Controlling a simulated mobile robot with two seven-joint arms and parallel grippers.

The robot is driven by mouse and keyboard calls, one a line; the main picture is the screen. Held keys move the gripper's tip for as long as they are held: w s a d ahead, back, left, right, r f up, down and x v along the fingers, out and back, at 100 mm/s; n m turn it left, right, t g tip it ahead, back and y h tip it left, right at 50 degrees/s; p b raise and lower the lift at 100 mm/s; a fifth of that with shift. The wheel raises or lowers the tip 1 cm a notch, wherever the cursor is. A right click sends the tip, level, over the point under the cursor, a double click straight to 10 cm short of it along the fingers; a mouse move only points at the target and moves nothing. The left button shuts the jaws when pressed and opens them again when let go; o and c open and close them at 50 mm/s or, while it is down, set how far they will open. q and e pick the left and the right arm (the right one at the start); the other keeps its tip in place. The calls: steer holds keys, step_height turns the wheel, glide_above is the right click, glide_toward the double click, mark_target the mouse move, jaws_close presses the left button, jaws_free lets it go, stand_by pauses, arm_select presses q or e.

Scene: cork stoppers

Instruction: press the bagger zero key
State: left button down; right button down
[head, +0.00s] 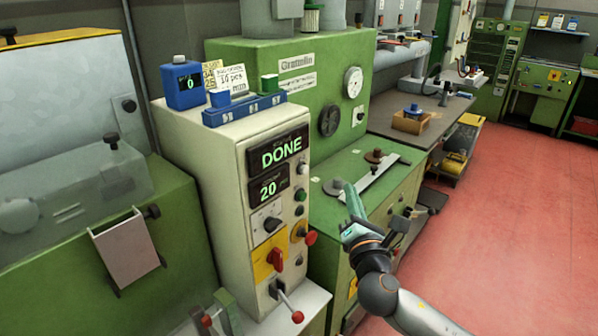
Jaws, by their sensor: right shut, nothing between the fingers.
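A cream control cabinet (222,190) stands in the middle. Its upper display (281,150) reads DONE and its lower display (268,187) reads 20. Several push buttons run down the panel's right side, including a green button (300,195); I cannot read which one is the zero key. A red switch (276,259) sits on a yellow plate lower down. My right gripper (349,190) is shut and empty, to the right of the panel and apart from the buttons in the picture. My left gripper is not in view.
A red-knobbed lever (297,316) sticks out below the panel. Green machines stand left and behind. The red floor (510,220) at right is clear.

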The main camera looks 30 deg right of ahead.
mark_target(304, 170)
steer(key=w+a+b, duration=0.1)
steer(key=w+a, duration=0.2)
steer(key=w, duration=0.5)
steer(key=shift+a, duration=0.15)
steer(key=shift+w, duration=0.1)
stand_by(2.1)
steer(key=shift+w+a, duration=0.2)
steer(key=shift+w, duration=0.15)
steer(key=shift+w+a, duration=0.15)
steer(key=shift+w, duration=0.25)
stand_by(0.7)
steer(key=shift+s, duration=0.1)
steer(key=shift+s+d+p, duration=0.35)
steer(key=shift+s+p, duration=0.1)
steer(key=shift+s, duration=0.25)
